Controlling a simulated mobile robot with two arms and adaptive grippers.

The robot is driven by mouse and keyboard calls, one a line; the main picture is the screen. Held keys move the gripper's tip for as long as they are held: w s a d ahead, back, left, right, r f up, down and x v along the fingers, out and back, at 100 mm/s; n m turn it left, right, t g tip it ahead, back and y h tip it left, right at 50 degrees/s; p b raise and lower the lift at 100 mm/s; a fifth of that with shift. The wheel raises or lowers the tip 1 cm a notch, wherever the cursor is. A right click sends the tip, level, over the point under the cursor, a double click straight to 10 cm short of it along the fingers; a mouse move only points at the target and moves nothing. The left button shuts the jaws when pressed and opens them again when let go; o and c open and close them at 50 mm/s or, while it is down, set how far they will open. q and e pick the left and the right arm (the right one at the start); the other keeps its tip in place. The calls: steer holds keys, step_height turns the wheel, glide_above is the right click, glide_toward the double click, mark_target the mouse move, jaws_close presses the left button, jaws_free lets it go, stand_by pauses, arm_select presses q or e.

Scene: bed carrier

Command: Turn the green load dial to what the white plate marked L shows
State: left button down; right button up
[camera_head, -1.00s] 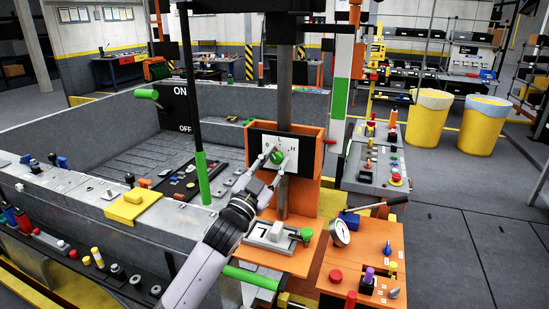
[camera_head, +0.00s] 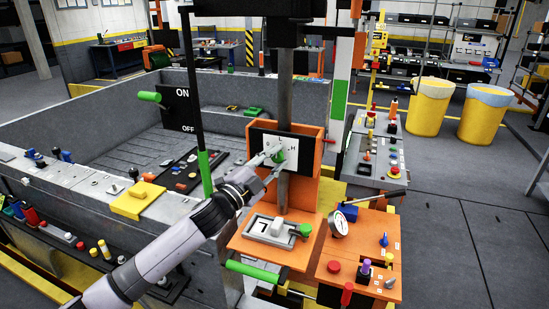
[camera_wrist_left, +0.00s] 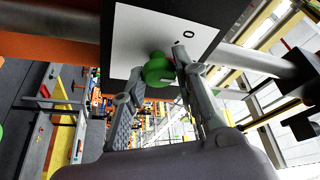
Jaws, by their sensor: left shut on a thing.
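The green dial (camera_head: 279,157) sits on a white lettered plate (camera_head: 262,140) on the orange stand, with an H readable at its right. My left gripper (camera_head: 273,160) reaches it from the lower left and is shut on it. In the left wrist view the green dial (camera_wrist_left: 158,69) lies between the fingertips, in front of the white plate (camera_wrist_left: 133,38), where an O shows. The fingers hide part of the lettering and the dial's pointer. A pale plate (camera_head: 262,228) with a dark angular mark lies on the orange shelf below; I cannot read the mark surely. My right gripper is out of view.
A green-knobbed lever (camera_head: 301,231) stands beside the pale plate. A round gauge (camera_head: 338,222) and several knobs are on the orange panel (camera_head: 345,249) at right. A dark vertical pole (camera_head: 285,100) rises behind the dial. A green ON/OFF lever (camera_head: 147,96) is at left.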

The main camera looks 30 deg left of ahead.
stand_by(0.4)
arm_select(q)
steer(key=c, duration=1.3)
jaws_free()
steer(key=shift+s+f, duration=0.1)
steer(key=v, duration=1.1)
steer(key=shift+s, duration=0.4)
steer(key=shift+f, duration=0.1)
